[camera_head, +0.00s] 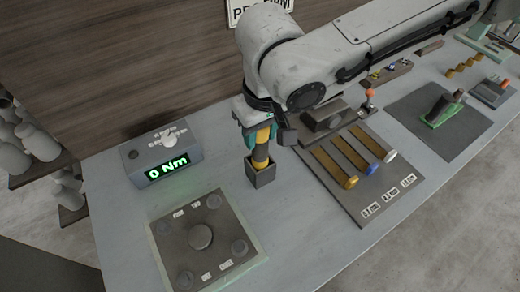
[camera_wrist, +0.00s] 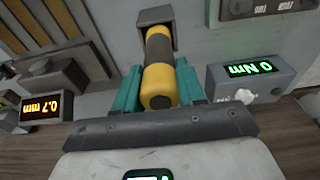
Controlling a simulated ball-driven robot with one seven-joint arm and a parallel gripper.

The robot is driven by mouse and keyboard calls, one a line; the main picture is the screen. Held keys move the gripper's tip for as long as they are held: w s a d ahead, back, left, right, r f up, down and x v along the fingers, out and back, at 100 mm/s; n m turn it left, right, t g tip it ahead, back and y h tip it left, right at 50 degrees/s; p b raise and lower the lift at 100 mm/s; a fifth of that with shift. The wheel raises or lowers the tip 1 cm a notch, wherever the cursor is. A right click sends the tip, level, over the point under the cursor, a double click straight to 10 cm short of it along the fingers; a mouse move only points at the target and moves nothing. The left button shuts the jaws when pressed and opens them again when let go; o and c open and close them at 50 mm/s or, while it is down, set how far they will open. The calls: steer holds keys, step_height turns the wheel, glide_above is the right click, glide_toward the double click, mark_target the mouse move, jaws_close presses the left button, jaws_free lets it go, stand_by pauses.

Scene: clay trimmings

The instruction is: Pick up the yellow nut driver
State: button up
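The yellow nut driver (camera_head: 261,153) stands upright in a small dark square holder (camera_head: 262,176) on the grey bench. In the wrist view the driver (camera_wrist: 158,82) shows a yellow handle with a dark band, its far end inside the holder (camera_wrist: 155,16). My gripper (camera_head: 259,134) is over the driver from above. Its teal fingers lie close against both sides of the handle in the wrist view (camera_wrist: 159,88), with no clear gap. The driver's lower end is hidden in the holder.
A torque display (camera_head: 163,152) reading 0 Nm stands left of the driver. A square dark plate (camera_head: 203,260) with a round knob lies in front. A board (camera_head: 368,213) with several coloured-tipped tools lies to the right. Bare bench (camera_head: 290,235) lies between plate and board.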

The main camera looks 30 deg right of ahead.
steer(key=c, duration=0.6)
